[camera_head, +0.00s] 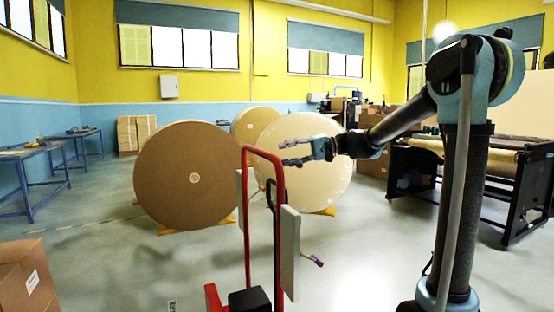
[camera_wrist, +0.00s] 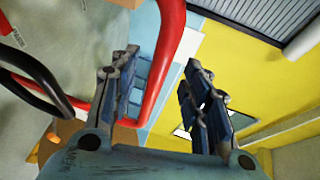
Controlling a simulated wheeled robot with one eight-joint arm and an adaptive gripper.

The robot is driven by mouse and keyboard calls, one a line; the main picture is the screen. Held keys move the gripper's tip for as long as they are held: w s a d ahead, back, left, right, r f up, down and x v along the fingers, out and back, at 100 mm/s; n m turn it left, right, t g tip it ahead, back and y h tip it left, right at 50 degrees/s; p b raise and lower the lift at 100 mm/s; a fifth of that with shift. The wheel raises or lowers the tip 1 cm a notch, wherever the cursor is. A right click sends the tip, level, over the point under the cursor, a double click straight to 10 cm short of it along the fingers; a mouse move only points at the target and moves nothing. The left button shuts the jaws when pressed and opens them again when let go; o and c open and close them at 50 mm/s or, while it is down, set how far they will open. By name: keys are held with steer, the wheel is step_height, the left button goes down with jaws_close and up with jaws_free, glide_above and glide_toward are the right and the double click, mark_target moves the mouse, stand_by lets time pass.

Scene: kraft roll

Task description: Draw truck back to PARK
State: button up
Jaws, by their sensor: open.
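The red truck (camera_head: 276,225) stands in the front middle of the head view, with an upright red tube frame, a grey panel (camera_head: 290,252) and a black box (camera_head: 249,300) low down. My gripper (camera_head: 297,152) is open and level, close to the top of the red handle. In the wrist view, the red handle tube (camera_wrist: 160,70) shows between the two open fingers of my gripper (camera_wrist: 160,95). I cannot tell whether the tube lies fully inside the jaws or just beyond them.
A large brown kraft roll (camera_head: 165,175) and a paler roll (camera_head: 310,165) stand on yellow chocks behind the truck. A cardboard box (camera_head: 22,278) sits front left. Blue tables (camera_head: 30,165) line the left, and a black-framed machine (camera_head: 505,195) stands right. Floor left of the truck is clear.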

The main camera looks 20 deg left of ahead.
steer(key=v, duration=0.5)
steer(key=shift+w+d, duration=0.1)
steer(key=shift+d, duration=0.15)
steer(key=s+d+f+m+t+h, duration=0.1)
steer(key=s+d+f+t+h, duration=0.1)
steer(key=s+d+f+h, duration=0.3)
steer(key=s+d+f+m+t+h, duration=0.1)
steer(key=s+d+f+h, duration=0.4)
steer(key=s+d+f, duration=0.7)
steer(key=s+d+f+m+t+h, duration=0.2)
steer(key=s+d+f+h, duration=0.3)
steer(key=s+d+f, duration=0.4)
steer(key=d+f+t, duration=0.1)
steer(key=d+f, duration=0.6)
steer(key=d, duration=0.2)
steer(key=shift+s+d+f+t, duration=0.2)
steer(key=shift+s+d+t, duration=0.05)
steer(key=shift+d+t, duration=0.15)
